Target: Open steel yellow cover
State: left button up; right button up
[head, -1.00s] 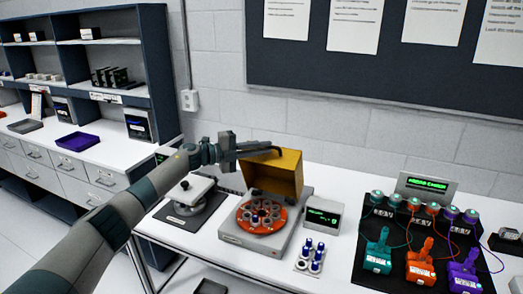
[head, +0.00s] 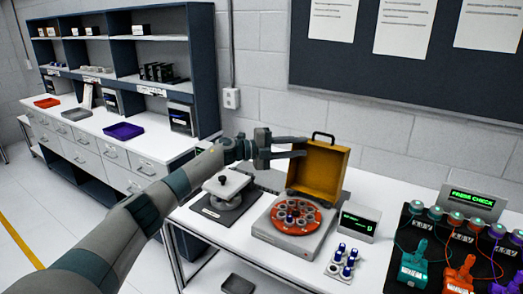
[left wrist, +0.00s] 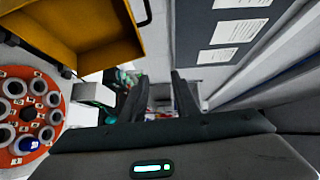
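The yellow cover (head: 318,170) stands raised at the back of a grey device (head: 290,240), its hollow side facing front. Its dark handle (head: 323,136) is at the top. The orange-red rotor (head: 297,217) below is uncovered. My left gripper (head: 303,147) is just left of the cover's upper part in the head view. Its two fingers are apart, with nothing seen between them. In the left wrist view the open fingers (left wrist: 158,95) point away, and the cover (left wrist: 75,32) and the rotor (left wrist: 28,118) lie to their left. My right gripper is in neither view.
A grey stand with a white top (head: 227,188) is left of the device. A small green display (head: 357,222) and a rack of blue-capped vials (head: 342,264) are to its right. A black board (head: 398,262) with coloured units is farther right. A pinboard wall is behind.

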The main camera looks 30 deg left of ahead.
pick_arm(q)
jog(key=b+v, duration=0.6)
jog(key=v, duration=1)
jog(key=shift+a, duration=0.1)
dwell(0.8)
jog(key=shift+s+a, duration=0.1)
jog(key=shift+s, duration=0.05)
